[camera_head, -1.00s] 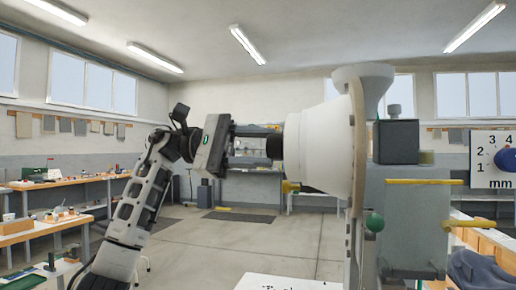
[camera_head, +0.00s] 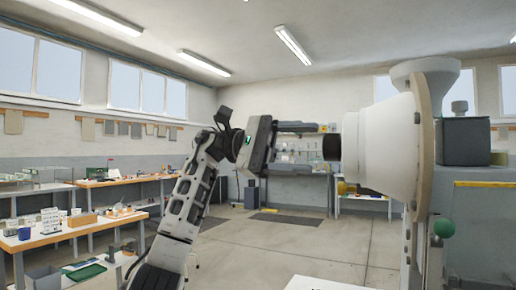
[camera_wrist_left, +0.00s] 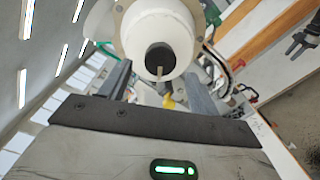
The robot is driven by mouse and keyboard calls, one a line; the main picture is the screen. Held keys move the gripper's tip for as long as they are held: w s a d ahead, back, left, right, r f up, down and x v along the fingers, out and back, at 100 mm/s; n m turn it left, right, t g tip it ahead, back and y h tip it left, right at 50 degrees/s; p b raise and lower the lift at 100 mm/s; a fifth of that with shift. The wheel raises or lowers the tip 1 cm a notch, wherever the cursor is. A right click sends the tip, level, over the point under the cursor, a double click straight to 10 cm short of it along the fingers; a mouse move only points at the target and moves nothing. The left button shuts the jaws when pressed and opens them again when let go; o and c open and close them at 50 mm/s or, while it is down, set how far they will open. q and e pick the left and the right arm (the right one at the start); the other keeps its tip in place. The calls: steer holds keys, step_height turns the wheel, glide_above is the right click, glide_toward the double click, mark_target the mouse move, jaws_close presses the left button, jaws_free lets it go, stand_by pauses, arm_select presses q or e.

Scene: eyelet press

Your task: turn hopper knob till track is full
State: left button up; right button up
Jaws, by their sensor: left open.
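The white hopper drum (camera_head: 385,148) with a cone-shaped funnel (camera_head: 428,72) on top stands at the right in the head view. Its black knob (camera_head: 332,147) faces left, towards my left gripper (camera_head: 316,148). The left gripper is open, its fingers pointing at the knob from the left, with nothing held between them. In the left wrist view the dark round knob (camera_wrist_left: 159,58), with a pale mark on it, lies ahead between the open fingers (camera_wrist_left: 157,78). I cannot make out the track or its fill.
A yellow part (camera_head: 347,188) sticks out below the drum. Benches with small items (camera_head: 95,222) line the left side. The floor between is open.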

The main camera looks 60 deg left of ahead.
arm_select(q)
steer(key=p+v, duration=0.1)
steer(key=v, duration=1.2)
steer(key=shift+p, duration=0.35)
arm_select(e)
steer(key=shift+s+d+r, duration=0.1)
steer(key=shift+r, duration=0.1)
arm_select(q)
steer(key=shift+s+a, duration=0.1)
steer(key=shift+a, duration=0.05)
arm_select(e)
steer(key=shift+r, duration=0.15)
